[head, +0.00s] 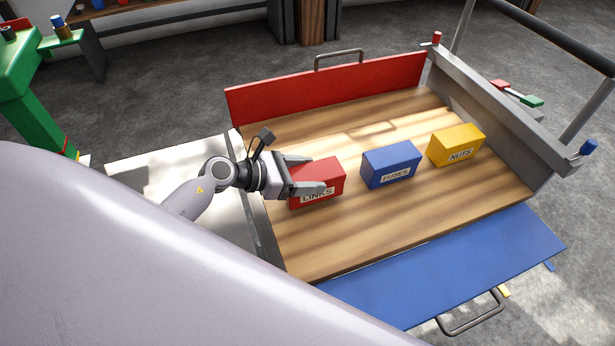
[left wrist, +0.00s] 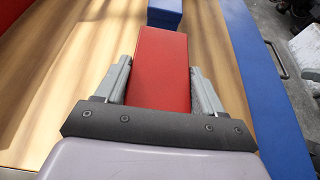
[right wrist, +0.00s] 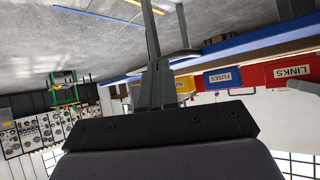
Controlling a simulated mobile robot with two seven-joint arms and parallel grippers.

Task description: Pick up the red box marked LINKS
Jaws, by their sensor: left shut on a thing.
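The red box marked LINKS (head: 328,184) stands on the wooden bed at its left side. My left gripper (head: 312,174) reaches it from the left, with one finger on each side. It is shut on the box; in the left wrist view the red box (left wrist: 162,70) sits between the two fingers (left wrist: 160,85). The box appears to rest on the wood. My right gripper (right wrist: 160,85) shows only in its own wrist view, with its fingers close together and nothing seen between them. The LINKS box (right wrist: 291,71) is off to the right there.
A blue FUSES box (head: 391,164) and a yellow NUTS box (head: 456,146) stand to the right on the wooden bed (head: 400,222). A red flap (head: 330,88) rises behind, a blue flap (head: 450,265) lies in front, and a grey wall (head: 490,110) bounds the right.

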